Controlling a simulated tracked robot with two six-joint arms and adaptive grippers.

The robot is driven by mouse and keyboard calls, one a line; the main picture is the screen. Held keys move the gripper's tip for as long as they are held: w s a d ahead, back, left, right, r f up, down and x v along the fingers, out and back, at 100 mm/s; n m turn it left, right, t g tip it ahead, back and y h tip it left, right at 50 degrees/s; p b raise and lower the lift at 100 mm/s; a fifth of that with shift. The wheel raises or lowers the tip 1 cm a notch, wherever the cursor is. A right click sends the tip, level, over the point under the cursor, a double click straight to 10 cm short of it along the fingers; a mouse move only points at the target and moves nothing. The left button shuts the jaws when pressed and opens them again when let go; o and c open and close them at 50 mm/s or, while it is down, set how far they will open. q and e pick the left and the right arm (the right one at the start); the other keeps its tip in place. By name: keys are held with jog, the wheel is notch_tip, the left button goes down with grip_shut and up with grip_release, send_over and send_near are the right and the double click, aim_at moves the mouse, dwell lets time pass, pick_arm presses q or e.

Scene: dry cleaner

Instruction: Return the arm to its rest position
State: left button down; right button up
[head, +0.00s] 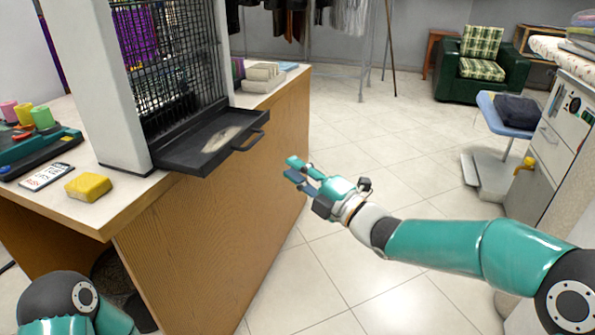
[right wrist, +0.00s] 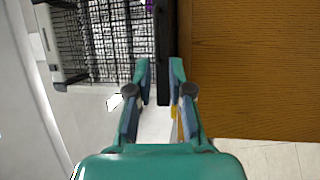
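My right arm reaches in from the right in the head view. Its gripper (head: 297,172) hangs in the air beside the wooden counter's front panel, a little right of and below the black tray's handle. In the right wrist view the two fingers of this gripper (right wrist: 158,85) are apart with nothing held between them. Of my left arm, only teal and dark links show at the bottom left of the head view. The left gripper is outside the picture.
The black cage (head: 168,62) on the counter (head: 215,245) has its tray (head: 190,147) pulled out. A yellow sponge (head: 88,186) lies near the counter's corner. A blue-topped board (head: 510,112) stands at right. The tiled floor (head: 400,160) between is clear.

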jog(key=s+d+f+m+g+h, duration=0.1)
jog(key=s+d+f+m+h, duration=0.2)
jog(key=f, duration=0.8)
jog(key=s+d+f+m+g+h, duration=0.15)
jog(key=f+m, duration=0.25)
jog(key=f, duration=0.6)
jog(key=s+d+f+m+g+h, duration=0.1)
jog(key=d+f+m+h, duration=0.25)
jog(key=f, duration=0.75)
jog(key=s+d+f+m+g+h, duration=0.1)
jog(key=s+f+m+g, duration=0.3)
jog(key=s+f+m, duration=0.5)
jog(key=s+d+f+m+g+h, duration=0.1)
jog(key=s+f+m+g, duration=0.25)
jog(key=s+f, duration=0.65)
jog(key=s+r+m+g, duration=0.25)
jog(key=s+m, duration=0.25)
jog(key=s, duration=0.4)
notch_tip(320, 180, up, 35)
jog(key=p, duration=3.5)
jog(key=shift+d, duration=0.35)
